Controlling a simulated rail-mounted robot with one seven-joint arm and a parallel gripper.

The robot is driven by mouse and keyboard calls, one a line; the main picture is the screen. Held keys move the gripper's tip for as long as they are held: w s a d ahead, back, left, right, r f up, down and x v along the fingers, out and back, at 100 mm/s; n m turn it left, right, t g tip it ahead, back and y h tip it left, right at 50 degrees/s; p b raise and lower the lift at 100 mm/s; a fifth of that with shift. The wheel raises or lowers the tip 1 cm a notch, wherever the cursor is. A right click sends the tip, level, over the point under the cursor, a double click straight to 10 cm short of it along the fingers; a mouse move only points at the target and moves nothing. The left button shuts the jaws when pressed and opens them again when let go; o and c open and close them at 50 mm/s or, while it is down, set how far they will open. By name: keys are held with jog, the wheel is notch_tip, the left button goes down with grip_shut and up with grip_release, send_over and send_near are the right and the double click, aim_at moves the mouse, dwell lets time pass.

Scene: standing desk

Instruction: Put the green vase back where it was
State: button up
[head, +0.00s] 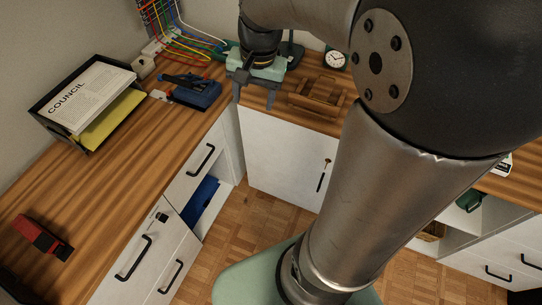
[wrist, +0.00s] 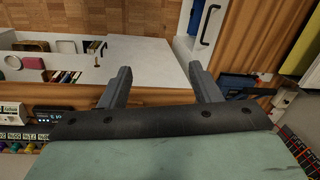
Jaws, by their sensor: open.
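My gripper (head: 254,97) is at the back of the desk in the head view, over the edge above the white cabinet. In the wrist view its two fingers (wrist: 158,72) are spread apart with nothing between them. I cannot clearly identify the green vase. A dark green object (head: 468,200) sits in the open shelf of the right cabinet in the head view; it is too small and partly hidden to tell whether it is the vase. My arm covers much of the right side of the head view.
A wooden tray (head: 317,95) and a clock (head: 335,59) stand right of my gripper. A blue hole punch or similar tool (head: 197,92) and a black paper tray (head: 62,132) are left. A red-and-black stapler-like object (head: 42,238) lies front left. A left drawer (head: 195,160) stands out near the corner.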

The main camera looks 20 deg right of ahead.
jog(key=s+a+f+n, duration=0.1)
jog(key=s+f+n, duration=0.1)
jog(key=s, duration=0.5)
jog(key=s+a+f+n+h, duration=0.1)
jog(key=s+f+n, duration=0.1)
jog(key=s+n, duration=0.3)
jog(key=shift+s+f, duration=0.15)
jog(key=shift+s, duration=0.95)
jog(key=shift+a, duration=0.1)
